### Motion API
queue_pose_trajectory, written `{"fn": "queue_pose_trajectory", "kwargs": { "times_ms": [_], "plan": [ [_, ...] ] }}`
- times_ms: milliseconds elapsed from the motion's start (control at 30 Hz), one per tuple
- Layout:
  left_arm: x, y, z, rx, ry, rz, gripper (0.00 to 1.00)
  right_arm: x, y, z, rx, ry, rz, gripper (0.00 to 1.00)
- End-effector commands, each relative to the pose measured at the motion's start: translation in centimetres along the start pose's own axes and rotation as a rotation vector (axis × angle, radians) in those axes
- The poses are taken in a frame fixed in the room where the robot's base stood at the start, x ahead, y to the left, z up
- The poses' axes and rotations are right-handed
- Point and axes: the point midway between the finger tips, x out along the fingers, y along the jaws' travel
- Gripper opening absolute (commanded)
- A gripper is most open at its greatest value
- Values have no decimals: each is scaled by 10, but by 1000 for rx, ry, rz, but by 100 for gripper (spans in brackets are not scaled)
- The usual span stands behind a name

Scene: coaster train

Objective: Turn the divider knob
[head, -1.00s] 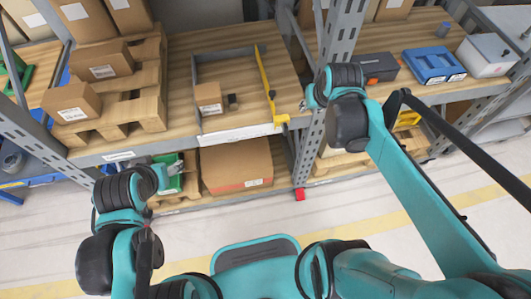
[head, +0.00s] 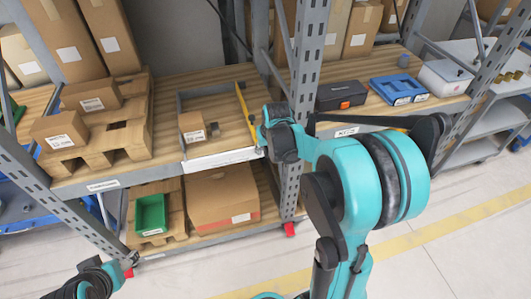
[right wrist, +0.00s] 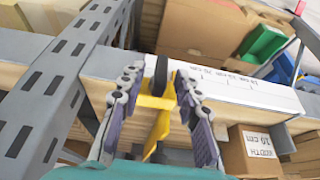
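The yellow divider (head: 245,112) stands on the middle shelf bay, at the right side of a small carton. In the right wrist view, the yellow divider bracket (right wrist: 155,103) crosses the shelf's front edge and a dark knob (right wrist: 161,73) sits at its end. My right gripper (right wrist: 159,78) is open, with one finger on each side of the knob; I cannot tell whether either finger touches it. In the head view, my right gripper (head: 260,134) is at the divider's front end and hides the knob. My left gripper (head: 130,263) is low at the left, barely visible.
A carton (head: 192,126) stands left of the divider, behind a white scale strip (head: 222,158). A grey rack post (head: 301,95) stands close right of my right gripper. Below are a green bin (head: 151,213) and a large carton (head: 221,193).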

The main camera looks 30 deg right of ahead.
Motion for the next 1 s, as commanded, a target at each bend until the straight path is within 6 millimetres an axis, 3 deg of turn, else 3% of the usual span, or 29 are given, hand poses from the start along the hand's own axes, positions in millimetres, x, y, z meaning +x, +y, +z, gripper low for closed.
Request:
{"fn": "queue_pose_trajectory", "kwargs": {
  "times_ms": [333,467,500,1000],
  "plan": [
    [2,0,1,0,0,0,63,6,0,0,0,0,0,33],
    [2,0,1,0,0,0,63,6,0,0,0,0,0,1],
    [2,0,1,0,0,0,63,6,0,0,0,0,0,0],
    [2,0,1,0,0,0,63,6,-3,0,-38,0,86,0]
  ]
}}
